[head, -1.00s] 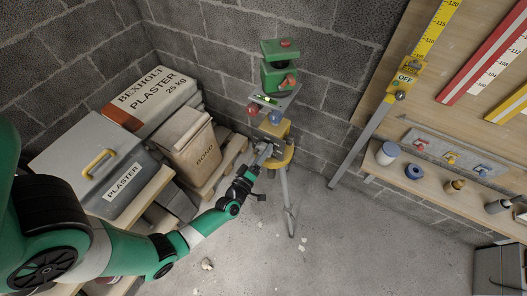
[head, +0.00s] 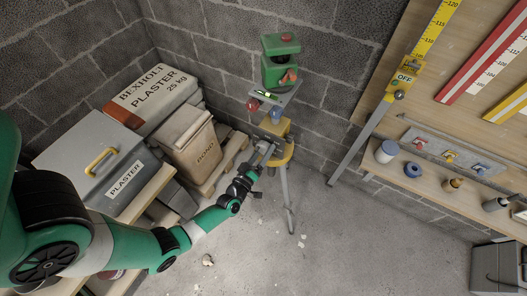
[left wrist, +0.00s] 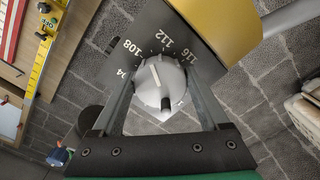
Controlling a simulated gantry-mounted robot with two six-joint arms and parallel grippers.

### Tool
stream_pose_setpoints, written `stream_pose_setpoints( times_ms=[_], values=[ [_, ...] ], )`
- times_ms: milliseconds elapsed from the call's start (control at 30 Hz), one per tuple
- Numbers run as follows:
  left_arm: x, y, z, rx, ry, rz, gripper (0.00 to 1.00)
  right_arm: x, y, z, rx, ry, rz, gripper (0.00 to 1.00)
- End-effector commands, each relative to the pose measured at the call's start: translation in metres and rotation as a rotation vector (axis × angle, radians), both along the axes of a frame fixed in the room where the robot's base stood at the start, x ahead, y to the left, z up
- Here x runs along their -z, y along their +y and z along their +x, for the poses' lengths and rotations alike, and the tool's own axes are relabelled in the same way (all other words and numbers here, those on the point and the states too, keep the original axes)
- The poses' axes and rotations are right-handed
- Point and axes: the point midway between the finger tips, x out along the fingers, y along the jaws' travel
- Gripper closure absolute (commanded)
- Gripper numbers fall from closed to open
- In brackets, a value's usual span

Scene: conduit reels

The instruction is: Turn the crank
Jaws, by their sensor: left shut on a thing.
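A yellow tripod head (head: 284,152) stands against the block wall, with a green laser device (head: 279,66) on a plate above it. A red ball knob (head: 252,104) and a blue knob (head: 276,116) show below the plate. In the left wrist view a light grey, ribbed round knob (left wrist: 160,84) with a white pointer line sits on a grey plate (left wrist: 152,22) numbered 104 to 116. The pointer lies near 108. My left gripper (head: 264,150) reaches the tripod head. In the left wrist view my left gripper (left wrist: 162,72) is shut on the knob, one finger each side. No separate crank arm is clear.
A wooden shelf (head: 435,180) with small parts and a yellow scale with an "OFF" box (head: 404,76) are right. Floor in front of the tripod is open.

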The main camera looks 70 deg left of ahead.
Motion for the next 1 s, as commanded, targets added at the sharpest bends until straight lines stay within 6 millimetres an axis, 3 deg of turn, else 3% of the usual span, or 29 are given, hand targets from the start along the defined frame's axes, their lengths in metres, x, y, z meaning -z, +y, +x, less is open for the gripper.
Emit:
stream_pose_setpoints(
  times_ms=[33, 67, 167, 533, 1000],
  values=[
    [-0.001, 0.000, 0.000, -0.001, -0.002, 0.000, 0.78, 0.000, 0.000, 0.000, 0.000, 0.000, 0.000, 0.50],
    [-0.001, 0.000, 0.000, -0.001, -0.002, 0.000, 0.20, 0.000, 0.000, 0.000, 0.000, 0.000, 0.000, 0.50],
    [-0.001, 0.000, 0.000, -0.001, -0.003, 0.000, 0.02, 0.000, 0.000, 0.000, 0.000, 0.000, 0.000, 0.50],
    [-0.001, -0.007, -0.007, 0.001, 0.000, -0.002, 0.00, -0.005, 0.000, 0.000, 0.000, 0.000, 0.000, 0.50],
    [-0.002, -0.067, -0.083, 0.005, -0.001, -0.002, 0.00, -0.032, 0.000, 0.000, 0.000, 0.000, 0.000, 0.50]
  ],
)
